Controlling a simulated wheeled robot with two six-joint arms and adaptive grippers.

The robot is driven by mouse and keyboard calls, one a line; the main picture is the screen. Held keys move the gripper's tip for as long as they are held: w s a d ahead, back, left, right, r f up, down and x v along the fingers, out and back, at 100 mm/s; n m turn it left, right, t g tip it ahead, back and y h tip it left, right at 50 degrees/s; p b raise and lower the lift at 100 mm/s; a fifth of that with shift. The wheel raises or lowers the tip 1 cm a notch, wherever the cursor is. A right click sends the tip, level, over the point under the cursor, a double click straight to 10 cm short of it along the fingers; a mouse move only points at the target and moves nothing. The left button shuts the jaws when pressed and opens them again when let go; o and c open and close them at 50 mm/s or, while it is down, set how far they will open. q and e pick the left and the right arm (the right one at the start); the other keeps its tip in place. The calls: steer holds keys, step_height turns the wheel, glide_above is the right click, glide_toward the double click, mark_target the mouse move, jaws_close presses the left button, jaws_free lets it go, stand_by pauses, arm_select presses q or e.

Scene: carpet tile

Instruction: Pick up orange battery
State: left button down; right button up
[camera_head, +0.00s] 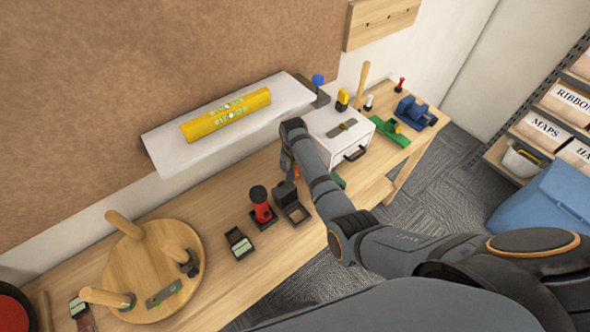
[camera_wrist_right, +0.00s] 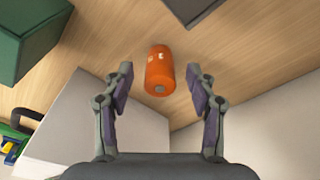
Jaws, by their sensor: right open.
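The orange battery (camera_wrist_right: 160,68) is a short cylinder on the wooden bench top (camera_wrist_right: 115,55), seen in the right wrist view with a grey end facing me. My right gripper (camera_wrist_right: 164,80) is open, with one finger to each side of the battery and gaps on both sides. Nothing is held. In the head view my right arm reaches down to the bench in front of the white box, and the right gripper (camera_head: 288,165) is mostly hidden by the arm. A small orange patch shows beside it. My left gripper is not in view.
A white box (camera_wrist_right: 75,125) stands close to the right gripper, and a green block (camera_wrist_right: 28,35) is at upper left in the wrist view. In the head view a white shelf (camera_head: 165,155) carries a yellow roll (camera_head: 228,114). A red device (camera_head: 261,207) and a round wooden stand (camera_head: 150,262) occupy the bench.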

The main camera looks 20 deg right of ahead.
steer(key=shift+f, duration=0.7)
steer(key=shift+w+d+f, duration=0.1)
steer(key=shift+w+f, duration=0.1)
steer(key=shift+f, duration=0.25)
jaws_close()
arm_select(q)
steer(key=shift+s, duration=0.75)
arm_select(e)
steer(key=shift+r, duration=0.1)
